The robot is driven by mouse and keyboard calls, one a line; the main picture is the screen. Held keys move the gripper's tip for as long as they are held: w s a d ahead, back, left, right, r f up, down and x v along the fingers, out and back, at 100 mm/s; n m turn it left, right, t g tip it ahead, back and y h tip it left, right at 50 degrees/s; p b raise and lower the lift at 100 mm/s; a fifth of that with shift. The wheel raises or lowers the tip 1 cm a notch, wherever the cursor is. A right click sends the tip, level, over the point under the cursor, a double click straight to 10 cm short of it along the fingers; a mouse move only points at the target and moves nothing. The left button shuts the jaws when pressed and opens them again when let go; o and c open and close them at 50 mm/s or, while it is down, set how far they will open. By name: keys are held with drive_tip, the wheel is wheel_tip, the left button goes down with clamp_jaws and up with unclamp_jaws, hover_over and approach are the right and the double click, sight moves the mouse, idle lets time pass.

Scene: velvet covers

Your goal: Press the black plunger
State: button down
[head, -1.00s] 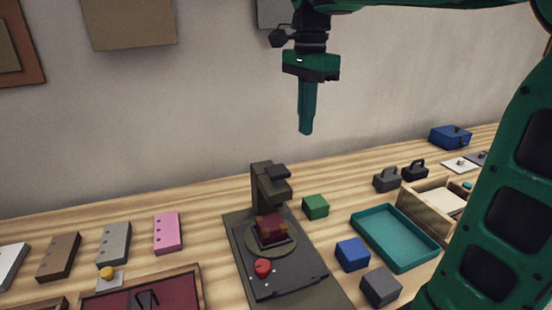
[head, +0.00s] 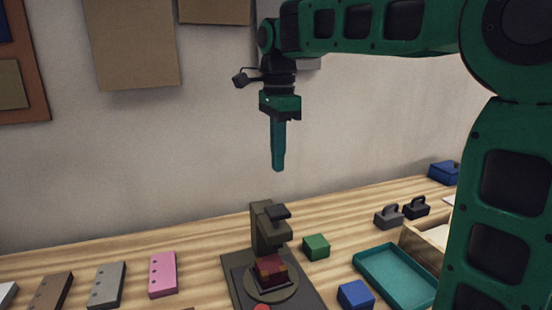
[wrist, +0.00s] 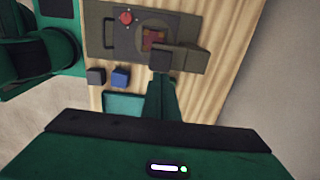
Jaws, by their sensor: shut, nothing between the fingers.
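An olive press (head: 262,232) stands on the wooden table. A small dark block, which looks like the black plunger (head: 279,212), sits on top of its overhanging head. A red and orange block (head: 270,268) lies on the round plate under the head. My gripper (head: 278,167) is shut and empty, pointing down in the air above the plunger in the head view, apart from it. In the wrist view the shut fingers (wrist: 160,98) reach toward the press head (wrist: 182,60); the gap in depth is hard to judge.
A red button (wrist: 126,17) is on the press base. A green block (head: 316,247), a blue block (head: 355,295) and a teal tray (head: 368,275) lie to the right. Pink, grey and brown holed blocks stand left. The wall is behind.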

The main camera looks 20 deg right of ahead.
sight(278, 210)
wheel_tip(278, 210, down, 11)
drive_tip(key=shift+r, duration=0.15)
idle(0.4)
wheel_tip(278, 210, down, 3)
drive_tip(key=shift+r, duration=0.15)
drive_tip(key=shift+s+f, duration=0.2)
drive_tip(key=shift+f, duration=0.3)
drive_tip(key=shift+w+r, duration=0.2)
drive_tip(key=shift+r, duration=0.3)
wheel_tip(278, 210, up, 14)
drive_tip(key=shift+f, duration=0.15)
idle(0.5)
